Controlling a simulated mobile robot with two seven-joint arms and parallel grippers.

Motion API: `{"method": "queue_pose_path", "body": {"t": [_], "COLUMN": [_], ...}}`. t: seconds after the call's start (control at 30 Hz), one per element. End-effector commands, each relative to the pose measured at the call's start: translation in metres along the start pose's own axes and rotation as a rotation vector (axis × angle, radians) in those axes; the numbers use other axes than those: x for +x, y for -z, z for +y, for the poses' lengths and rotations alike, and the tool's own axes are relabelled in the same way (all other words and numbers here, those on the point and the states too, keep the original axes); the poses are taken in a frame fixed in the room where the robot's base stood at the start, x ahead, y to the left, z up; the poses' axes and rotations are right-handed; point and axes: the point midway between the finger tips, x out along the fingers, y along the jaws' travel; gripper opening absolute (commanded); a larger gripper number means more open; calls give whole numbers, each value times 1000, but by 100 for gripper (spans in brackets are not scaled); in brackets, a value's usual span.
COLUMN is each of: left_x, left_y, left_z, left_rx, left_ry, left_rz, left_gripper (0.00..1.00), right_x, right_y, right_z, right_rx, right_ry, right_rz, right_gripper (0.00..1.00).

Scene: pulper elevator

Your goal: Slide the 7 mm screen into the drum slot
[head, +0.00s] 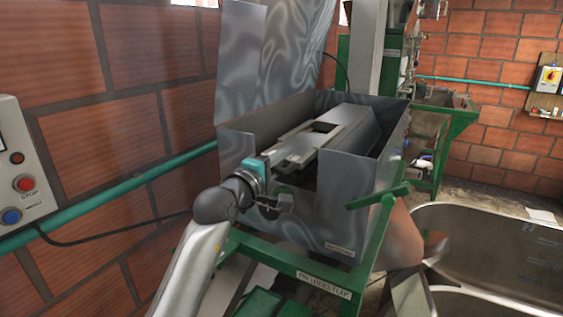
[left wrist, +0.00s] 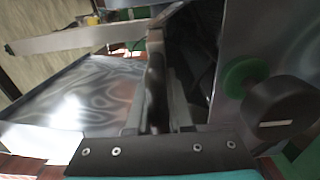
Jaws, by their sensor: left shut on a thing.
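My left gripper (head: 280,159) reaches in from the lower left to the near end of a long grey metal piece over the open grey housing (head: 318,218). It is shut on a thin dark edge (left wrist: 156,80), seen between its fingers in the left wrist view, which I take to be the 7 mm screen. In the head view the long piece (head: 345,122) slopes away into the housing and has a dark rectangular opening. Any size mark is not readable. The drum slot cannot be made out clearly. My right gripper is out of view.
A tall raised grey panel (head: 243,62) stands at the housing's left and back. A green lever (head: 378,196) sticks out at its front right. A black knob (left wrist: 283,108) is close on the right in the wrist view. A metal tank (head: 490,250) stands at right.

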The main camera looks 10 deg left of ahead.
Motion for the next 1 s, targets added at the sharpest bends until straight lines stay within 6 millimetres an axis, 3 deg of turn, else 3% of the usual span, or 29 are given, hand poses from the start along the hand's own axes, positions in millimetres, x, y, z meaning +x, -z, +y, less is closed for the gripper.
{"method": "queue_pose_path", "body": {"t": [1.0], "left_x": [25], "left_y": [0], "left_z": [3], "left_rx": [1], "left_ry": [-8], "left_rz": [0], "left_gripper": [0], "right_x": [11], "right_y": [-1], "right_z": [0], "right_rx": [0], "right_ry": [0], "right_rz": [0], "right_gripper": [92]}}
